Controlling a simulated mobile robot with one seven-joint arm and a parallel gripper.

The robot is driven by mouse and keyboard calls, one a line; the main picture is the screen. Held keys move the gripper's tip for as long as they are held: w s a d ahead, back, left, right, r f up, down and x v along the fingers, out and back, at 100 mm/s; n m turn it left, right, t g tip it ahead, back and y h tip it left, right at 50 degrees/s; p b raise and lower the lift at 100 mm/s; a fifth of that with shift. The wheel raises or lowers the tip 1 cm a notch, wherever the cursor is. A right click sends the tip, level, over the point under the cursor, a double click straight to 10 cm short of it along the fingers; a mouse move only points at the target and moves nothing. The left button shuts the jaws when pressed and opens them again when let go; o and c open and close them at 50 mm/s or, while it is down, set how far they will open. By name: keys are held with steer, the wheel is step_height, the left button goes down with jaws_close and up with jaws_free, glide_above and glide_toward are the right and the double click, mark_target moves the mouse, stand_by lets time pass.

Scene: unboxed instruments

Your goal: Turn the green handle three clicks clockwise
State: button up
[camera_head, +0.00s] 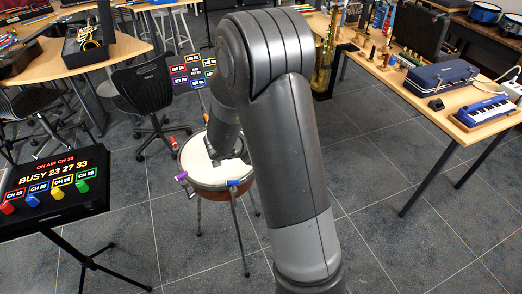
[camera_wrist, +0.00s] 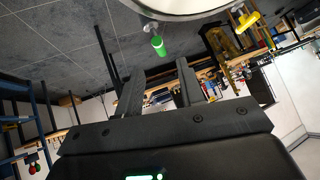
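In the wrist view a green handle (camera_wrist: 158,46) sticks out from the rim of a round drum (camera_wrist: 185,14). My gripper (camera_wrist: 157,68) is open and empty. The handle appears between and beyond the fingertips, and I see no contact. In the head view the drum (camera_head: 193,160) stands on thin legs, and my arm reaches over it. Its green handle and my gripper's fingertips cannot be made out there. A different green knob (camera_head: 82,186) sits on a black panel at the left.
The drum also carries a purple handle (camera_head: 181,176), a blue handle (camera_head: 233,183) and a yellow handle (camera_wrist: 248,20). The black panel (camera_head: 60,212) on a stand shows lit text and coloured knobs. A sign board (camera_head: 192,73) and black chair (camera_head: 145,88) stand behind. Floor is clear at right.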

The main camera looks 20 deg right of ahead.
steer(key=shift+v, duration=1.05)
steer(key=w+a+r+n+t+y, duration=0.3)
steer(key=a+r+n+t+y, duration=0.15)
steer(key=r, duration=0.65)
steer(key=s+a+r+n+t+y, duration=0.1)
steer(key=s+a+r+n+y, duration=0.5)
steer(key=r, duration=0.3)
steer(key=s+d+r+n+g+h, duration=0.1)
steer(key=s+d+n+g, duration=0.1)
steer(key=s, duration=0.9)
steer(key=s+d+r+n+g+h, duration=0.1)
steer(key=s+n+g, duration=0.1)
steer(key=s, duration=1)
steer(key=shift+d+r+g+h, duration=0.35)
steer(key=shift+d, duration=0.05)
